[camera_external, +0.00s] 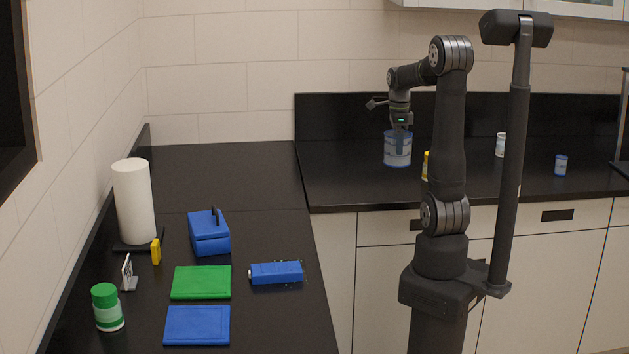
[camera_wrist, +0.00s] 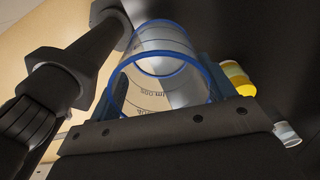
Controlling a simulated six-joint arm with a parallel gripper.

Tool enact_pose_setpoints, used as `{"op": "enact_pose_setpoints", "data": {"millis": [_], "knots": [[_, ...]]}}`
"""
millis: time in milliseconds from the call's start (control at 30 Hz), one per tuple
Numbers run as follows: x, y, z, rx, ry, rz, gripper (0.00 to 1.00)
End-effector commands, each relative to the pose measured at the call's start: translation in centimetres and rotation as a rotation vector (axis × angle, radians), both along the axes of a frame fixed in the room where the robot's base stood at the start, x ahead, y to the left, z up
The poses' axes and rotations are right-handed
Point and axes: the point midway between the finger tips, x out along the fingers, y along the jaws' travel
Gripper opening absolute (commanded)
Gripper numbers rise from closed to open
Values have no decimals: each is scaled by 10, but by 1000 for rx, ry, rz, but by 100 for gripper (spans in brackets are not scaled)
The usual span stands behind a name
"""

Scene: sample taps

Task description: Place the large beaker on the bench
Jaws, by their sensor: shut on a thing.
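The large beaker (camera_external: 397,151) is a clear cylinder with blue bands, upright at or just above the black bench (camera_external: 350,184) at the back. In the wrist view the beaker (camera_wrist: 165,75) shows its blue rims and printed marks between the two fingers. My gripper (camera_external: 400,136) comes down from above and is shut on the beaker near its rim. In the wrist view my gripper (camera_wrist: 168,92) has one finger on each side of it. Whether the beaker's base touches the bench cannot be told.
A yellow container (camera_external: 426,166) stands close right of the beaker, partly behind my arm. A white cup (camera_external: 501,145) and a small blue-and-white container (camera_external: 561,165) stand farther right. The left counter holds a paper towel roll (camera_external: 134,202), a blue box (camera_external: 208,236) and several other items.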

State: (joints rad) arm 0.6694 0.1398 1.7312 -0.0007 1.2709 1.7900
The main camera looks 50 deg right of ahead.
Motion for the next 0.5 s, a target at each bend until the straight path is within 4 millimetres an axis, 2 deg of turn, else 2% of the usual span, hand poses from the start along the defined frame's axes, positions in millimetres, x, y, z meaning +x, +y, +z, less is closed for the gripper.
{"op": "enact_pose_setpoints", "data": {"millis": [33,200,400,500], "knots": [[-12,-15,0,0,0,-42,53],[-49,-52,0,0,0,-154,53],[-83,-79,1,0,0,-249,53],[-94,-86,1,0,0,-275,53]]}}
